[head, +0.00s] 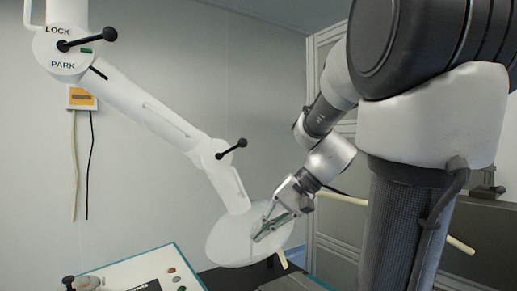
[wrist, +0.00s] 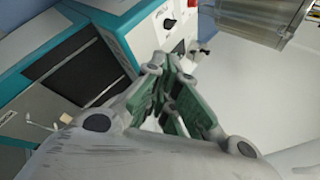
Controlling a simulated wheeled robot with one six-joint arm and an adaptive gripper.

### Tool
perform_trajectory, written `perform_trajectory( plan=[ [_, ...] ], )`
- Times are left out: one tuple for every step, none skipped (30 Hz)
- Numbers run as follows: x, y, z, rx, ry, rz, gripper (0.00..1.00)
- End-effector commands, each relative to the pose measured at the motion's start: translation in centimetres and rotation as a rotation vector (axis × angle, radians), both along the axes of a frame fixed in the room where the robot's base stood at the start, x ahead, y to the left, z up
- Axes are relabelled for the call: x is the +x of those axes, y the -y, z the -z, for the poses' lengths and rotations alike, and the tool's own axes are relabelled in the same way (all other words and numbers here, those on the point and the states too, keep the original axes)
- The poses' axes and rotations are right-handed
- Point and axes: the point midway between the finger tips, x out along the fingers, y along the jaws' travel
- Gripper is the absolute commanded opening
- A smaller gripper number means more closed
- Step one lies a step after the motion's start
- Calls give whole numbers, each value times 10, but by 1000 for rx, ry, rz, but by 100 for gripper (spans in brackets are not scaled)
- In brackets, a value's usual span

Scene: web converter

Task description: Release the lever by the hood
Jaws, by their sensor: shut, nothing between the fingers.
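A lever with a black ball end (head: 232,149) sits on the lower joint of a white jointed arm (head: 150,108), just above the round pale hood (head: 224,244). The lever's ball end points up and to the right. My gripper (head: 266,230) is in front of the hood in the head view, below and to the right of this lever and apart from it. I cannot tell whether it touches the hood. In the wrist view my gripper (wrist: 176,72) has its green-padded fingers drawn together with nothing between them. I cannot identify the lever in the wrist view.
Another black-balled lever (head: 88,40) is at the upper joint, between LOCK and PARK marks. A pale rod (head: 452,240) sticks out at the right. Open space lies between the white arm and my arm.

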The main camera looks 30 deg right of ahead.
Motion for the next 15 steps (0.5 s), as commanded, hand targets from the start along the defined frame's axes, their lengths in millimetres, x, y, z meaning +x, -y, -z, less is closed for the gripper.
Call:
perform_trajectory(
  plan=[
    [30, 19, -20, 142, 35, 91, 0],
    [46, 30, -33, 224, 71, 132, 0],
    [66, 48, -52, 326, 125, 182, 0],
    [78, 64, -66, 392, 170, 216, 0],
    [89, 81, -80, 452, 219, 248, 0],
    [100, 105, -96, 522, 284, 284, 0],
    [106, 123, -107, 566, 332, 306, 0],
    [110, 139, -118, 604, 377, 325, 0],
    [114, 159, -130, 645, 432, 345, 0],
    [115, 173, -137, 668, 469, 357, 0],
    [115, 184, -143, 687, 499, 367, 0],
    [115, 195, -150, 705, 533, 377, 0],
    [115, 202, -154, 717, 552, 381, 0],
    [115, 206, -156, 724, 567, 385, 0],
    [115, 211, -159, 729, 579, 388, 0]
  ],
)
